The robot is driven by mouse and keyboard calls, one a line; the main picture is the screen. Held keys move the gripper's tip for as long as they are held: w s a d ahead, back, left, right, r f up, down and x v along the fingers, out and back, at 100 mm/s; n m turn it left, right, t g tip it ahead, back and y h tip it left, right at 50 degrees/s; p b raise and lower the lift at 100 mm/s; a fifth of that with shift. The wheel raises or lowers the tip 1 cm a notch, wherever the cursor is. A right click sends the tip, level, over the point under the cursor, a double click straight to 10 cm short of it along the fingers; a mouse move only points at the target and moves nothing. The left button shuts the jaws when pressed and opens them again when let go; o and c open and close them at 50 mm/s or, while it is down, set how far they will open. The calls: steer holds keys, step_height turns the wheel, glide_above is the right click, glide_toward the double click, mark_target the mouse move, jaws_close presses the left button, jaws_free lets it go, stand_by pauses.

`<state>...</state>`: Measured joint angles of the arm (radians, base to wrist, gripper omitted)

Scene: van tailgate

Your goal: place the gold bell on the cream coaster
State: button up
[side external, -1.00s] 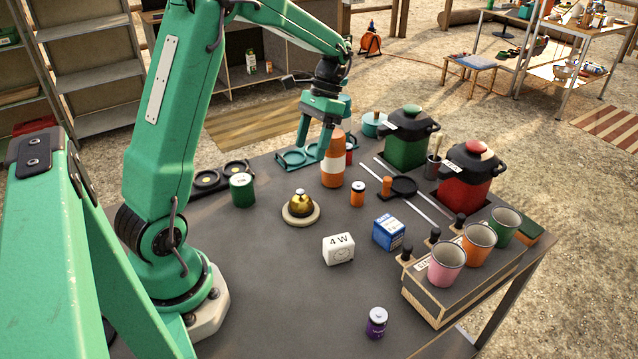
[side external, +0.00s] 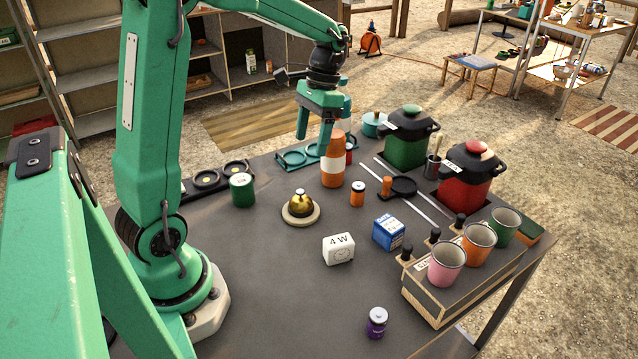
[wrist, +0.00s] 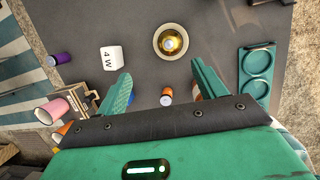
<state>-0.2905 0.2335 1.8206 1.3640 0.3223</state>
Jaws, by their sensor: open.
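The gold bell (side external: 300,202) stands upright on the round cream coaster (side external: 300,217), near the middle of the dark table. The wrist view shows the bell (wrist: 171,41) inside the pale ring of the coaster (wrist: 158,51). My gripper (side external: 313,146) is open and empty, raised above the table behind and to the right of the bell, close to the orange and white bottle (side external: 333,168). In the wrist view its spread fingers (wrist: 160,85) point toward the table, with the bell beyond them and apart from them.
A green can (side external: 242,190), an orange can (side external: 357,194), a white "4 W" block (side external: 339,249) and a blue box (side external: 389,233) surround the bell. Green and red pots (side external: 466,177) stand at the right, with a cup rack (side external: 462,285) in front.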

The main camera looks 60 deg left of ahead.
steer(key=s+d+r+t+y, duration=0.1)
steer(key=s+d+r+t, duration=0.5)
steer(key=s+d+t, duration=0.2)
steer(key=s+d, duration=0.2)
steer(key=s, duration=0.2)
steer(key=shift+s+d+t, duration=0.25)
steer(key=shift+s+t, duration=0.05)
steer(key=shift+s, duration=0.05)
